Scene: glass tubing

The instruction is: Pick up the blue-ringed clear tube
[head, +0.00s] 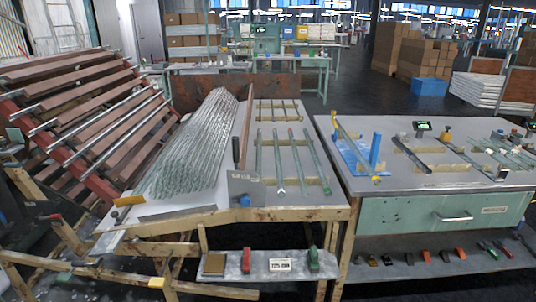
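Several long greenish clear tubes lie apart, side by side, across wooden strips on the middle table (270,200). One tube (277,160) has a pale forked mark at its near end. Another tube (298,165) shows a reddish tip at its far end. A tube (259,155) lies at the left of this row and another tube (317,160) at its right. A blue ring is too small to make out on any of them, so I cannot tell which is the blue-ringed tube. My gripper is not in view.
A large pile of thin clear tubes (190,150) lies left of the row, with a dark upright board (244,130) between. The right workbench (450,180) carries a blue stand (376,150) and more rods. A slanted rack (85,110) stands left. A low shelf (290,270) holds small items.

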